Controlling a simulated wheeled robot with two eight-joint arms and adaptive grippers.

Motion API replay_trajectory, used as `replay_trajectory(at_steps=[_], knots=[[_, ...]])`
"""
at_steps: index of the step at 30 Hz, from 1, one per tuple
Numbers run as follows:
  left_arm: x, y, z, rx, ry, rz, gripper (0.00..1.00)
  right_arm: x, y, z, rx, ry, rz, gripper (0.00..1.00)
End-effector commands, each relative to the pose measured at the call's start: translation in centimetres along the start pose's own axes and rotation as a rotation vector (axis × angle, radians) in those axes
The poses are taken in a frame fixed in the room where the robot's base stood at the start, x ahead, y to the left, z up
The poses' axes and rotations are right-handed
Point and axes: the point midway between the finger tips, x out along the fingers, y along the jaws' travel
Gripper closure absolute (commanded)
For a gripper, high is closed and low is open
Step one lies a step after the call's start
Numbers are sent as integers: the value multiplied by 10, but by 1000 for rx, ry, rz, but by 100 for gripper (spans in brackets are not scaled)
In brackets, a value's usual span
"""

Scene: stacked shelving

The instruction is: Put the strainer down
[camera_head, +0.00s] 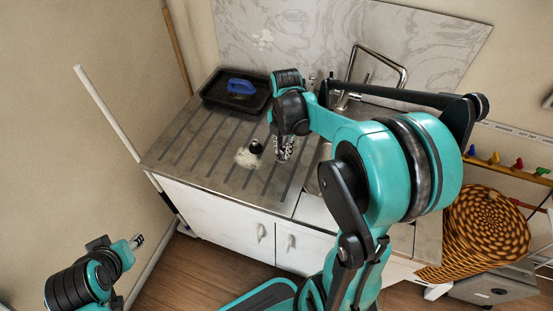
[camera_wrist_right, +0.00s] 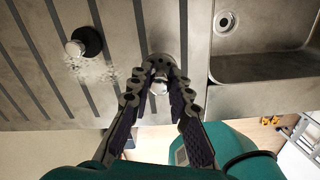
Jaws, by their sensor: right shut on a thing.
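My right gripper (camera_head: 284,156) points down over the ribbed drainboard (camera_head: 222,141), left of the sink. In the right wrist view the right gripper (camera_wrist_right: 160,70) has its fingers closed around a small round metallic piece, which looks like the strainer (camera_wrist_right: 160,87). The strainer is mostly hidden by the fingers, and I cannot tell whether it touches the drainboard. In the head view I cannot make it out. My left gripper (camera_head: 137,241) is low at the left, away from the counter; its jaws are too small to read.
A black tray (camera_head: 236,91) with a blue item (camera_head: 241,86) sits at the back left. The sink basin (camera_wrist_right: 270,62) and a round drain (camera_wrist_right: 225,22) lie to the right.

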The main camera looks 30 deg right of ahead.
Motion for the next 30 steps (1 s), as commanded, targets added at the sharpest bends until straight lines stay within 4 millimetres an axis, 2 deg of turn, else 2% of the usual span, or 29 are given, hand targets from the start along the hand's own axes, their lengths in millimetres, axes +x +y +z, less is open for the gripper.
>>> replay_trajectory(at_steps=[3, 8, 15, 26, 27, 29, 30], knots=[[4, 0, 3, 0, 0, 0, 60, 9, 11, -7, -1, 0, 0, 100], [7, 0, 5, 0, 0, 0, 60, 17, 13, -10, 1, 0, 0, 100], [20, 0, 14, 0, 0, 0, 60, 51, 13, -9, 1, 0, 0, 100], [21, 0, 15, 0, 0, 0, 60, 53, 13, -9, 1, 0, 0, 100], [21, 0, 15, 0, 0, 0, 60, 53, 13, -9, 1, 0, 0, 77], [20, 0, 15, 0, 0, 0, 60, 52, 13, -9, 1, 0, 0, 61], [20, 0, 14, 0, 0, 0, 60, 52, 13, -9, 1, 0, 0, 61]])
